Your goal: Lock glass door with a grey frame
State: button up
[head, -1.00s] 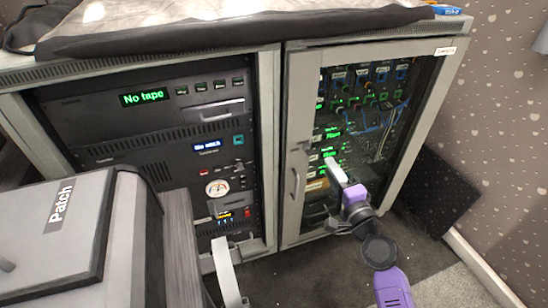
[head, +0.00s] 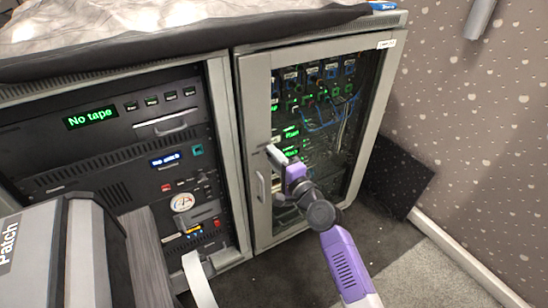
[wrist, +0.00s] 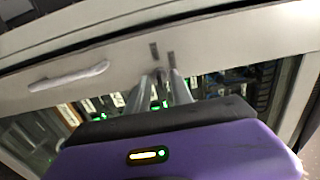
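The glass door with a grey frame (head: 254,120) is the right door of the cabinet and looks closed in the head view; its frame also shows in the wrist view (wrist: 230,42). A small dark latch (head: 270,141) sits on its left upright, above the pull handle (head: 261,187). Two small dark marks on the frame, perhaps the latch (wrist: 162,54), lie just beyond my fingertips in the wrist view. My gripper (head: 275,154) is at the door's left upright, close to the latch. In the wrist view its fingers (wrist: 163,84) show a narrow gap. Whether they touch the latch is unclear.
A rack with a "No tape" display (head: 92,117) stands left of the door. A grey box marked "Patch" (head: 40,250) fills the lower left. A dark panel (head: 397,175) leans by the wall at right.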

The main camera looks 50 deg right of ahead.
jog(key=shift+c, duration=0.5)
grip_shut()
jog(key=shift+n+b, duration=0.3)
jog(key=shift+n, duration=0.1)
jog(key=n+b, duration=1)
jog(key=n, duration=0.7)
jog(key=shift+f, duration=0.1)
